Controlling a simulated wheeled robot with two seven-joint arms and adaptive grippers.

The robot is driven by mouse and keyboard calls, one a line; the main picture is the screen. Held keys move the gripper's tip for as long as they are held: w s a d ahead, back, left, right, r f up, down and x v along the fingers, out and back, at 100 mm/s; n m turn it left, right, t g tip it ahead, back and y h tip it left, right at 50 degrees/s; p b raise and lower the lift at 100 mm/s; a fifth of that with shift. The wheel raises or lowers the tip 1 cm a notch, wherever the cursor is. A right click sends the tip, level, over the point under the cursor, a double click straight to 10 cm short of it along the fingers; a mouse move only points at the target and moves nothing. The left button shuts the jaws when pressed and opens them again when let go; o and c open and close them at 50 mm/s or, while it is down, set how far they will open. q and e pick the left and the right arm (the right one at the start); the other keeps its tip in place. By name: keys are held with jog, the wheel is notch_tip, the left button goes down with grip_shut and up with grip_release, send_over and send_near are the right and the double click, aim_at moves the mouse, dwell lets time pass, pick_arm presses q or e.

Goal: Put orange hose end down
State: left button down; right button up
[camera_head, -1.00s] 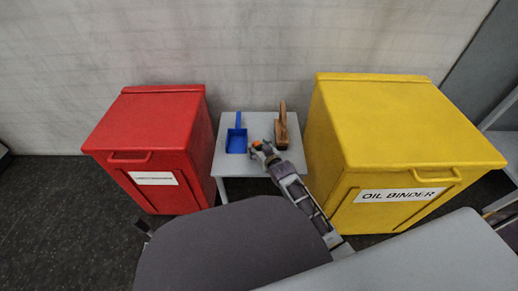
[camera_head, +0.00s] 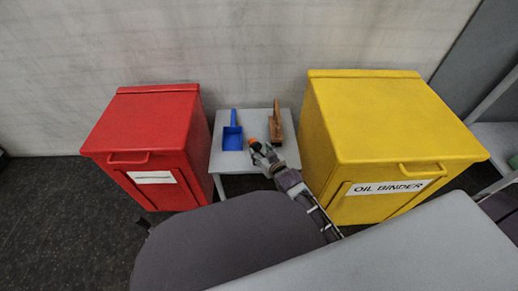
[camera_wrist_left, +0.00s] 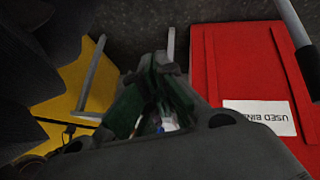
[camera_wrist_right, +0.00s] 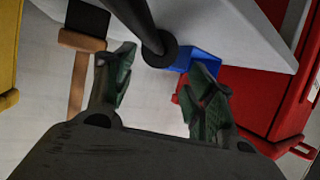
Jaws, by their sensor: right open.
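A small orange piece (camera_head: 252,141), apparently the orange hose end, shows beside my right gripper (camera_head: 264,154) over the small grey table. In the right wrist view, the open green fingers of my right gripper (camera_wrist_right: 160,85) stand apart with nothing gripped between them. A black rod with a round dark end (camera_wrist_right: 158,46) shows just beyond the fingers; whether it is the hose end's body I cannot tell, and no clear orange shows there. My left gripper (camera_wrist_left: 157,70) shows only in its wrist view, its green fingers converging at the tips.
The small table (camera_head: 222,163) holds a blue dustpan (camera_head: 232,136) and a wooden brush (camera_head: 276,125). A red bin (camera_head: 150,118) stands at its left and a yellow OIL BINDER bin (camera_head: 390,120) at its right. The wall (camera_head: 250,40) is close behind.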

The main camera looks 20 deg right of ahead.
jog(key=p+v, duration=0.1)
jog(key=v, duration=0.1)
jog(key=shift+s+r, duration=0.1)
jog(key=shift+s, duration=0.15)
pick_arm(q)
jog(key=shift+w+a+r+m+y, duration=0.1)
jog(key=shift+a+r+m+y, duration=0.1)
jog(key=shift+r, duration=0.75)
jog(key=shift+w+a+r+m+y, duration=0.1)
jog(key=shift+a+r, duration=0.1)
jog(key=shift+r, duration=0.7)
pick_arm(e)
jog(key=shift+s+d+r, duration=0.1)
jog(key=shift+s+r, duration=0.2)
jog(key=shift+s, duration=0.35)
pick_arm(q)
jog(key=shift+d, duration=0.1)
